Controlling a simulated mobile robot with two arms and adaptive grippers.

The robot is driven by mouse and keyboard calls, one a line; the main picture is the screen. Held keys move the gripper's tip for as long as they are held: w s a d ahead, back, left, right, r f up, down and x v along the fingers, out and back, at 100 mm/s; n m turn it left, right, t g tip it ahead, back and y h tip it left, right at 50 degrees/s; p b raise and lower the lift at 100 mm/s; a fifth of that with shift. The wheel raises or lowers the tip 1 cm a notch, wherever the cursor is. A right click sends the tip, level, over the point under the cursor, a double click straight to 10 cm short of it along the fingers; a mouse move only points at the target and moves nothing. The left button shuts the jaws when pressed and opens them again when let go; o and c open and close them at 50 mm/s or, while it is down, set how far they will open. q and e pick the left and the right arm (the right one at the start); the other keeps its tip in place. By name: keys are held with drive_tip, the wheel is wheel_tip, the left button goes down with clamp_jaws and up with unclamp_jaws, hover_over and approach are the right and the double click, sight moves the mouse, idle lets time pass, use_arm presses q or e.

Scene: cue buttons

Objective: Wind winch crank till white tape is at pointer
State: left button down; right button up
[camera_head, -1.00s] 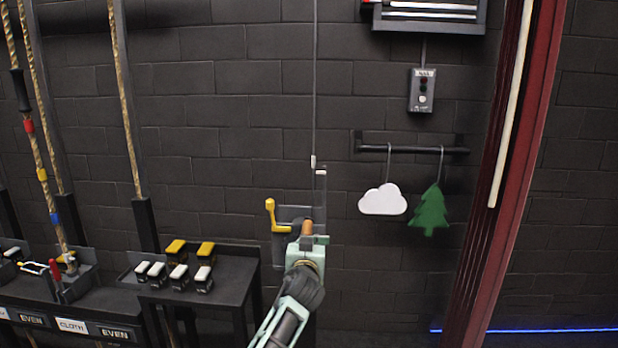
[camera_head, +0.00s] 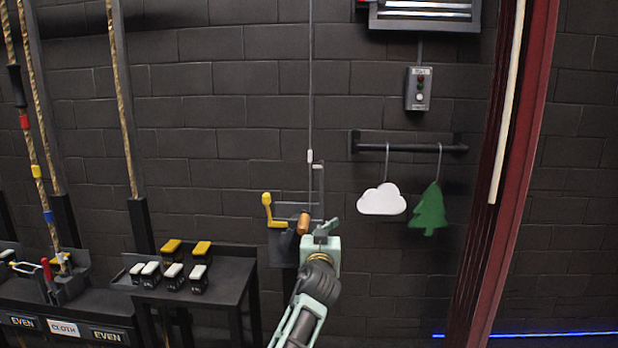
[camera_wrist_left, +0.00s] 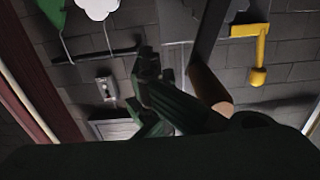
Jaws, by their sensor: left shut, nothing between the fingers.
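The winch (camera_head: 283,240) is on the dark brick wall, with a yellow lever (camera_head: 268,211) at its left. Its wooden crank handle (camera_head: 304,223) sticks out toward me and also shows in the wrist view (camera_wrist_left: 208,90). A thin cable rises from the winch and carries white tape (camera_head: 310,156). The tape sits beside the top of a thin upright bracket (camera_head: 319,180), apparently the pointer, and looks slightly above its tip. My left gripper (camera_head: 325,230) is shut and empty, just right of the handle. In the wrist view its dark fingers (camera_wrist_left: 148,75) are beside the handle. My right gripper is not visible.
A white cloud (camera_head: 382,199) and a green tree (camera_head: 428,210) hang from a rail at right. A switch box (camera_head: 418,89) is above them. A small table (camera_head: 228,284) with yellow and white levers stands at left, near ropes. A red post (camera_head: 512,150) stands at right.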

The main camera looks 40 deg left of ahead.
use_arm(q)
drive_tip(key=f+b, duration=0.2)
drive_tip(key=f, duration=0.3)
drive_tip(key=shift+s+a+b, duration=0.2)
drive_tip(key=shift+s+b, duration=0.15)
drive_tip(key=shift+b, duration=0.05)
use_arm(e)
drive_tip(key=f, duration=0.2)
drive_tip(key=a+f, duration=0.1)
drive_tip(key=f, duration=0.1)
use_arm(q)
drive_tip(key=shift+r, duration=0.1)
wheel_tip(320, 180, up, 2)
drive_tip(key=shift+w+r+p, duration=0.1)
drive_tip(key=shift+r+p, duration=0.15)
drive_tip(key=shift+p, duration=0.7)
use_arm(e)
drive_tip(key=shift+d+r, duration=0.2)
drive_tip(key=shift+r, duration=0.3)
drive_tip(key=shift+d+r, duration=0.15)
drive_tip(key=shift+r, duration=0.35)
use_arm(q)
drive_tip(key=c, duration=2.5)
unclamp_jaws()
